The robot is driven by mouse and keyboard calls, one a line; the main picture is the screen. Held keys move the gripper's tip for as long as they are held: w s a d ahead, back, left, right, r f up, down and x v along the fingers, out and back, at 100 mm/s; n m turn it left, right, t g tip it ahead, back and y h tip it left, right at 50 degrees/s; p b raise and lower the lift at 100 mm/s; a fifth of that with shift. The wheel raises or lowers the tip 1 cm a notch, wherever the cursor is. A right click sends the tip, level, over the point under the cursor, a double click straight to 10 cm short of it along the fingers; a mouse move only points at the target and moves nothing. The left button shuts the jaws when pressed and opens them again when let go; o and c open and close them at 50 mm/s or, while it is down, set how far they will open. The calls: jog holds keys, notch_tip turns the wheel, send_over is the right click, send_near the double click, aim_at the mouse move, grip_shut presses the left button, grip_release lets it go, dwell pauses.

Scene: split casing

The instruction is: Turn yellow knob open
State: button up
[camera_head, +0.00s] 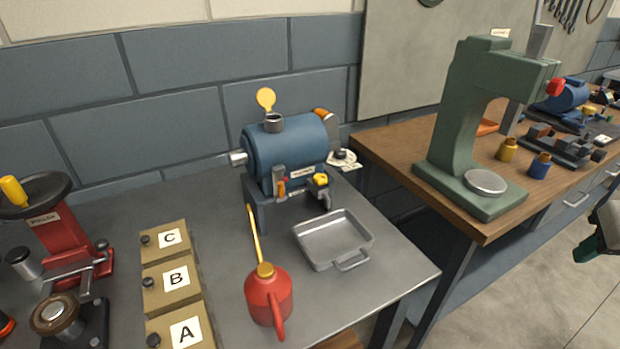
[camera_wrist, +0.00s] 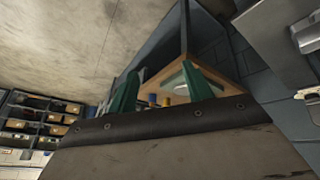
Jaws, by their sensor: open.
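The yellow knob (camera_head: 320,180) sits on a small grey tap at the lower right front of the blue cylindrical casing (camera_head: 290,143). Its exact turn position is too small to tell. The casing stands on the grey bench, with an open yellow cap (camera_head: 265,98) above its filler neck. My gripper shows partly at the right edge of the head view (camera_head: 588,249), far right of the knob and off the bench. In the wrist view my gripper (camera_wrist: 162,84) has its two green fingers apart with nothing held; the knob is not seen there.
A grey metal tray (camera_head: 307,250) lies below the tap. A red oil can (camera_head: 268,298) with a long yellow spout stands in front. Lettered boxes (camera_head: 170,280) are at left. A green press (camera_head: 455,130) stands on the wooden bench (camera_head: 400,147) between casing and gripper.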

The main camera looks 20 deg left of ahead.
jog(key=w+a+n+t+y, duration=0.2)
jog(key=w+a+n+t, duration=0.15)
jog(key=w+a, duration=0.65)
jog(key=n+g+y, duration=0.4)
jog(key=n+y, duration=0.5)
jog(key=y, duration=0.3)
send_near(322, 177)
jog(key=a, duration=0.1)
jog(key=shift+m+t, duration=0.25)
jog(key=shift+t, duration=0.1)
jog(key=x, duration=0.7)
jog(key=shift+w+a+f, duration=0.1)
jog(key=shift+a+f, duration=0.2)
jog(key=shift+f, duration=0.05)
jog(key=c, duration=1)
